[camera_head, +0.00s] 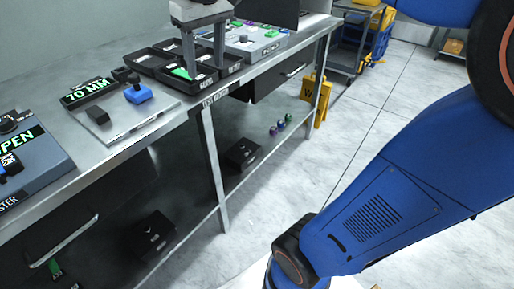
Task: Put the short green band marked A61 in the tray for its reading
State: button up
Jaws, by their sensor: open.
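A short green band (180,73) lies in one of the black trays (147,60) on the metal bench; its marking is too small to read. My gripper (205,67) points down over the trays with its two fingers apart and nothing visible held between them. Its left finger is close beside the green band and may hide part of it; I cannot tell whether they touch. A gauge with a green display (87,91) reading "70 MM" stands left of the trays. A blue block (138,93) sits on its plate. White tray labels are too small to read surely.
A grey device (30,150) showing "OPEN" stands at the near left. A grey box with coloured knobs (250,41) stands behind the trays. Black boxes (243,153) and small coloured balls (281,126) lie on the lower shelf. A yellow sign (317,98) stands beyond the bench.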

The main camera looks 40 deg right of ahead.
jog(key=s+d+f+m+t, duration=0.2)
jog(key=s+f, duration=1.6)
jog(key=f, duration=0.1)
jog(key=shift+d+t, duration=0.3)
jog(key=shift+d, duration=0.1)
